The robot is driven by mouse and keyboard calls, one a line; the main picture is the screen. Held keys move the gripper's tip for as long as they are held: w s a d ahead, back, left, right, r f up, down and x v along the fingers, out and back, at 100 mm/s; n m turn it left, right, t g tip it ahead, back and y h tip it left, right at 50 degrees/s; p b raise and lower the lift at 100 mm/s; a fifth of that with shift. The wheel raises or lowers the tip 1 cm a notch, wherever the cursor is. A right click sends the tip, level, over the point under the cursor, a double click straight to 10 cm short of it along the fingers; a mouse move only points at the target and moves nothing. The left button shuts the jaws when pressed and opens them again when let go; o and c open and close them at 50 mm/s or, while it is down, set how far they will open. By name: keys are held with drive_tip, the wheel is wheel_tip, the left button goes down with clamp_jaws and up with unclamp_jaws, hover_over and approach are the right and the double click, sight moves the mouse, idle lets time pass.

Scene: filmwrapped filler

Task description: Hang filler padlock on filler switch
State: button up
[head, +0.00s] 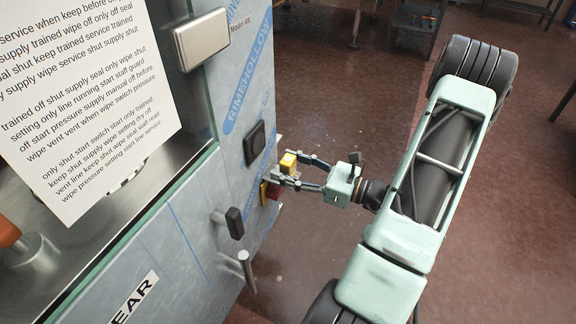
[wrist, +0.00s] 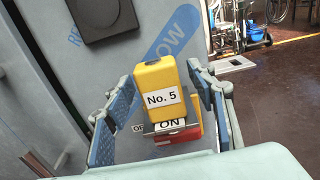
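The yellow filler padlock (wrist: 154,78), labelled "No. 5", is between the fingertips of my gripper (wrist: 163,84). In the head view the padlock (head: 288,162) is held just off the machine's side panel. The filler switch, a red handle (wrist: 178,138) on a yellow base with an "ON" and "OFF" label, shows right below and behind the padlock. It also shows in the head view as a small red and yellow patch (head: 274,192) below my gripper (head: 285,168). The shackle cannot be made out, nor whether it touches the switch.
The machine's panel carries a black square plate (head: 255,142), a black handle (head: 234,222) and a metal bar (head: 246,268). A printed sheet (head: 85,100) covers the upper left. Open red floor (head: 330,80) lies right of the machine; a metal cart (head: 415,22) stands farther back.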

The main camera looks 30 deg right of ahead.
drive_tip(key=shift+s+d, duration=0.1)
drive_tip(key=v, duration=1.1)
drive_tip(key=shift+s+d, duration=0.25)
drive_tip(key=shift+s, duration=0.05)
